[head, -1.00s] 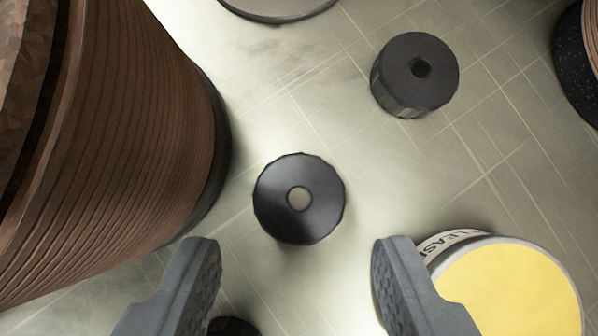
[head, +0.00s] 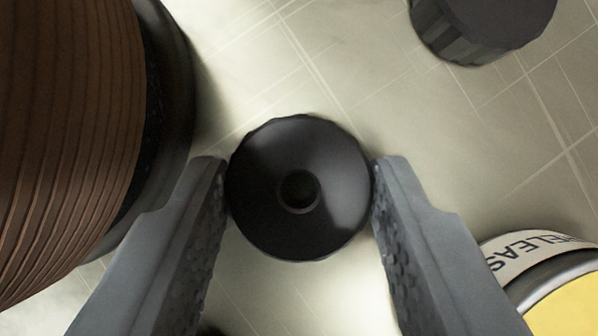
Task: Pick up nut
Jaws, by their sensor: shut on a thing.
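The nut is most likely the round black piece (head: 262,180) with a small central hole, in the middle of the head view. My gripper (head: 299,180) has one finger on its left side and one on its right. Both fingertips touch its rim, and the gripper is shut on it. The piece sits at or just above the tiled surface; I cannot tell which. A second dark, ridged cylinder (head: 484,25) stands at the upper right, cut off by the frame edge.
A large brown ridged stack of discs (head: 65,130) fills the left side, close to my left finger. A can with a yellow top (head: 570,308) and a printed label stands at the lower right, near my right finger. The tiled surface (head: 400,130) is clear between them.

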